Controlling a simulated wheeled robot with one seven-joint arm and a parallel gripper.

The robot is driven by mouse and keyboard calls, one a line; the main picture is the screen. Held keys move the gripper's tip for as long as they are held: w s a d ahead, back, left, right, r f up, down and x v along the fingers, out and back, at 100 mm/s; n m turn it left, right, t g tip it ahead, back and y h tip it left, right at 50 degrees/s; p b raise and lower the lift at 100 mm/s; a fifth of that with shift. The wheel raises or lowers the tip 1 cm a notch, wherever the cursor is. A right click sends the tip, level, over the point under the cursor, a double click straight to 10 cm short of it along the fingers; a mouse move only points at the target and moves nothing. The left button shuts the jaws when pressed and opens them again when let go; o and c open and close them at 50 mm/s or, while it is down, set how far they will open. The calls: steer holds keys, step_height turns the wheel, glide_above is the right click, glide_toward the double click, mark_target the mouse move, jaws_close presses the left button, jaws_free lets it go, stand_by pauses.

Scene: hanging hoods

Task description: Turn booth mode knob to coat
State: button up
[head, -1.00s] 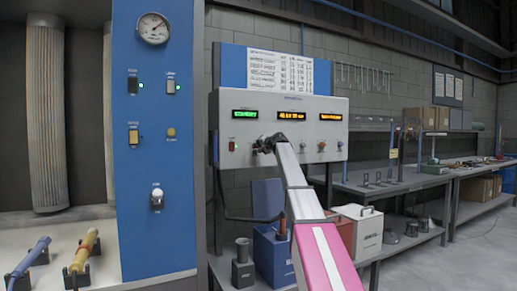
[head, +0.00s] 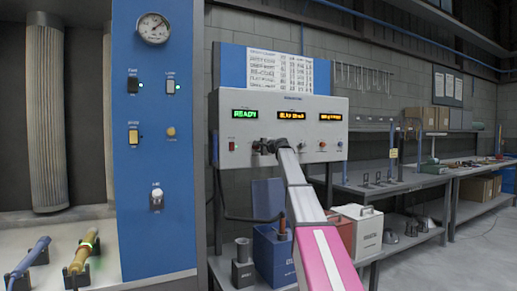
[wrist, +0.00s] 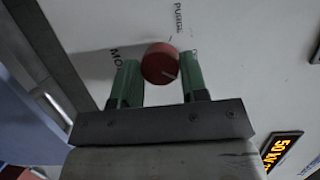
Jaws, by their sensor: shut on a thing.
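The booth mode knob (wrist: 161,63) is a round red knob with a short pale pointer line, seen between the green fingers of my gripper (wrist: 160,75) in the wrist view. My gripper is shut on the knob. In the head view my gripper (head: 266,146) is at the front of the white control panel (head: 305,108) and hides the knob.
The panel has a green display reading "READY" (head: 244,114) and two amber displays. A red switch (head: 232,146) is left of my gripper, and small knobs (head: 322,145) are to its right. A shelf with bins stands below.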

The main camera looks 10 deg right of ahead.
steer(key=m+t, duration=0.1)
steer(key=m, duration=0.3)
steer(key=shift+f+m+y, duration=0.15)
steer(key=shift+m+y, duration=0.25)
stand_by(0.4)
steer(key=o, duration=0.9)
steer(key=v, duration=1.1)
steer(key=shift+a+f, duration=0.1)
steer(key=shift+f, duration=0.05)
